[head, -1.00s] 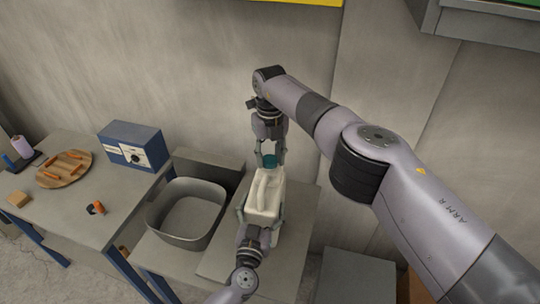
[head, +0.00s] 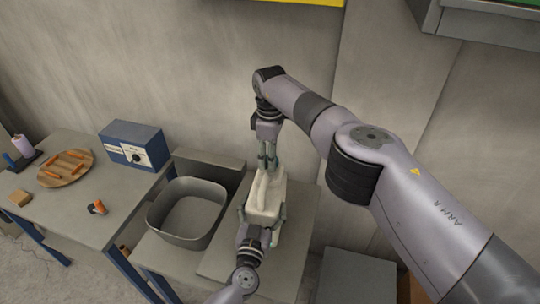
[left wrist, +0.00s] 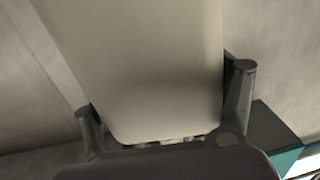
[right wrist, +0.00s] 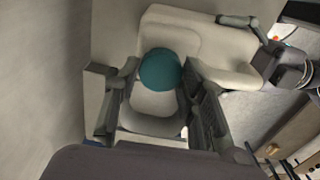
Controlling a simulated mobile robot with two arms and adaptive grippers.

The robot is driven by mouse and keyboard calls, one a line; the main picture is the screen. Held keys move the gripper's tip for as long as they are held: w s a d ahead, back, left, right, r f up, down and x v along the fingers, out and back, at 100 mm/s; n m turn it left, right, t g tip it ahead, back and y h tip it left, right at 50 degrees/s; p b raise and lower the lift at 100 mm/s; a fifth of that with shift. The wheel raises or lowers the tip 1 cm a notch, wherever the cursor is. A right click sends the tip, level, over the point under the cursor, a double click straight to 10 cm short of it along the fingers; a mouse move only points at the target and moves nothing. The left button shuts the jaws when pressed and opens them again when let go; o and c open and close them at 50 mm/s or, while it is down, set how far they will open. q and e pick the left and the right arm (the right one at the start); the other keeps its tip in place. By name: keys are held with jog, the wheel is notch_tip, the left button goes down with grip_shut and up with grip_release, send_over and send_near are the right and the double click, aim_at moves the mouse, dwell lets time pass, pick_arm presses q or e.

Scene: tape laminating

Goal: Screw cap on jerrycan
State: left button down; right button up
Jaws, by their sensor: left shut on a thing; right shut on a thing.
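A cream jerrycan (head: 263,198) stands on the low grey table, and it also shows in the left wrist view (left wrist: 145,70) and the right wrist view (right wrist: 225,57). My left gripper (head: 264,212) is shut on the jerrycan's body, one finger on each side. My right gripper (head: 269,162) points down at the far end of the jerrycan's top. It is shut on the teal cap (right wrist: 160,70), which sits between its fingers over the spout area. Whether the cap's thread is engaged is hidden.
A grey bin (head: 187,212) stands left of the jerrycan. Further left, a workbench (head: 75,215) holds a blue box device (head: 133,146), a round wooden board (head: 64,168) with orange pieces and a small orange-and-black item (head: 97,207). The wall is close behind.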

jog(key=m, duration=0.6)
jog(key=o, duration=0.7)
jog(key=shift+o, duration=0.2)
jog(key=shift+r, duration=2.25)
jog(key=shift+c, duration=0.3)
